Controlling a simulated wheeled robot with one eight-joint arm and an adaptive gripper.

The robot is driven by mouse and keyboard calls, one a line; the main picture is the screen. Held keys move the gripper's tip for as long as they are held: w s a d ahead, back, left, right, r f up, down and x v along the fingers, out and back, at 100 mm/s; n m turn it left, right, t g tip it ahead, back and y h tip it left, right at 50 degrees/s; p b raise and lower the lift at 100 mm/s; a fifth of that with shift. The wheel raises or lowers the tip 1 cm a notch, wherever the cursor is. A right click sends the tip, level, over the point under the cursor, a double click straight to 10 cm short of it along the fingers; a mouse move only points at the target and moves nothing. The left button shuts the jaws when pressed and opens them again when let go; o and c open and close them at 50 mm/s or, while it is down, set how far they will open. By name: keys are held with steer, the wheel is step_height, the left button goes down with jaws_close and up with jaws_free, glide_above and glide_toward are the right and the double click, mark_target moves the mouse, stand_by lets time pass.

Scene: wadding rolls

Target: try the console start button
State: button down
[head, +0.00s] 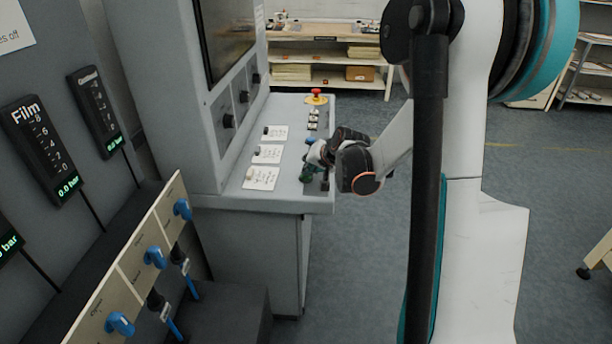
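The grey console (231,201) stands left of my arm, its sloping top carrying controls. My gripper (310,168) is over the right front part of the console top, close to a small green part (306,172) that may be the start button. The gripper's fingers are small, dark and partly hidden by its own body, so I cannot tell whether they are open or touching anything. A red mushroom button (316,93) on a yellow base sits at the console's far end. Small switches (312,119) stand in a row between it and my gripper.
White labelled cards (262,178) with knobs lie left of my gripper. A panel with blue valve handles (155,257) is at the lower left, below gauges (42,150) reading 0.0 bar. Shelves (330,75) stand at the back. Open floor (365,270) lies right of the console.

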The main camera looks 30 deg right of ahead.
steer(key=shift+r+p, duration=0.5)
steer(key=shift+r, duration=0.3)
steer(key=shift+r, duration=0.1)
steer(key=shift+r+p, duration=1.75)
steer(key=shift+r, duration=0.65)
